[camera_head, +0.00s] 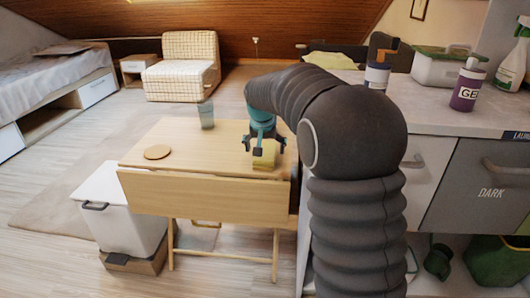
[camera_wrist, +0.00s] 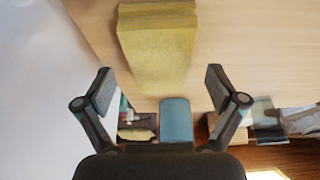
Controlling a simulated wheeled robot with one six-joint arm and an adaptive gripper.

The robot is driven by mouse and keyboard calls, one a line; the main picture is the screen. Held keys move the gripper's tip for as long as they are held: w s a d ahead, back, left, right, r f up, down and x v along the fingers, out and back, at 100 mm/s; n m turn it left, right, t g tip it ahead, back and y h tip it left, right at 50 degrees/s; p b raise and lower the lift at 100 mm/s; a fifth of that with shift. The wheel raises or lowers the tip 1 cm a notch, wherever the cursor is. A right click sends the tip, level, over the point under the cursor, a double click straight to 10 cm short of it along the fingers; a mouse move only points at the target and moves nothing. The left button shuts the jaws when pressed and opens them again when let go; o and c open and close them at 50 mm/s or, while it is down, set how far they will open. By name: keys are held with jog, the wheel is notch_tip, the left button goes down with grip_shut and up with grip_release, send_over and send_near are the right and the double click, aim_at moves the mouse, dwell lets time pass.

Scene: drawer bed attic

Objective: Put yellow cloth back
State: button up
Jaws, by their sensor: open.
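The yellow cloth (camera_head: 265,157) lies folded on the wooden folding table (camera_head: 210,178), near its right edge. In the wrist view the yellow cloth (camera_wrist: 158,50) fills the upper middle, lying on the tabletop. My gripper (camera_head: 265,145) is over the cloth in the head view. In the wrist view my gripper (camera_wrist: 158,88) has its two fingers spread wide, one to each side of the cloth's lower end. My arm hides part of the counter.
The counter (camera_head: 430,100) at right holds a purple bottle (camera_head: 467,88), a container (camera_head: 440,68) and a spray bottle (camera_head: 513,60). Floor is free beyond the table.

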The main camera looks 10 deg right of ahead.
jog(key=v, duration=0.9)
jog(key=s+d+r+n, duration=0.1)
jog(key=s+r+n, duration=0.1)
jog(key=s, duration=1.7)
jog(key=s+f, duration=0.4)
jog(key=s, duration=0.4)
jog(key=s+f+n+t+y, duration=0.1)
jog(key=s+f, duration=0.3)
jog(key=s, duration=0.5)
jog(key=shift+d+f+n, duration=0.2)
jog(key=shift+f+n, duration=0.1)
